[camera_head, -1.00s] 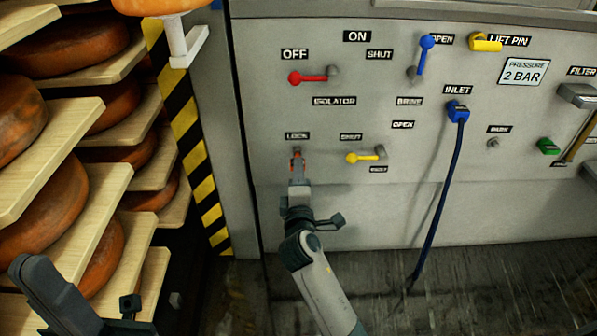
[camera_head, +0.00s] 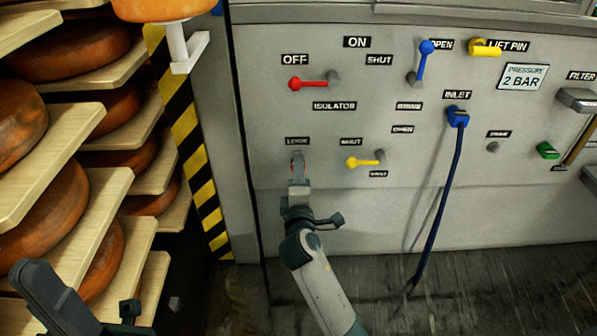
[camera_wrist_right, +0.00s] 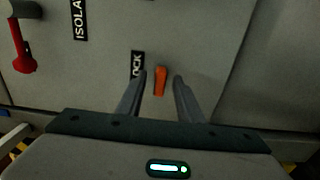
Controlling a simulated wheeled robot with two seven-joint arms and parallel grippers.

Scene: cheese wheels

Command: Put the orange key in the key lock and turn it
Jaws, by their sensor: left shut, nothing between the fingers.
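The orange key (camera_wrist_right: 160,81) stands out from the grey panel beside the LOCK label (camera_wrist_right: 137,66) in the right wrist view. My right gripper (camera_head: 297,164) is at the panel just below that label. Its fingers (camera_wrist_right: 160,88) are open on either side of the key, with a gap on both sides. The lock itself is hidden behind the key and fingers. My left gripper (camera_head: 48,294) is shut and empty at the lower left, away from the panel; its fingertips are not clearly visible.
A yellow lever (camera_head: 363,162) is close to the right of my right gripper. A red lever (camera_head: 311,84) is above. A blue hose (camera_head: 440,205) hangs from the inlet further right. Shelves of cheese wheels (camera_head: 60,205) fill the left side.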

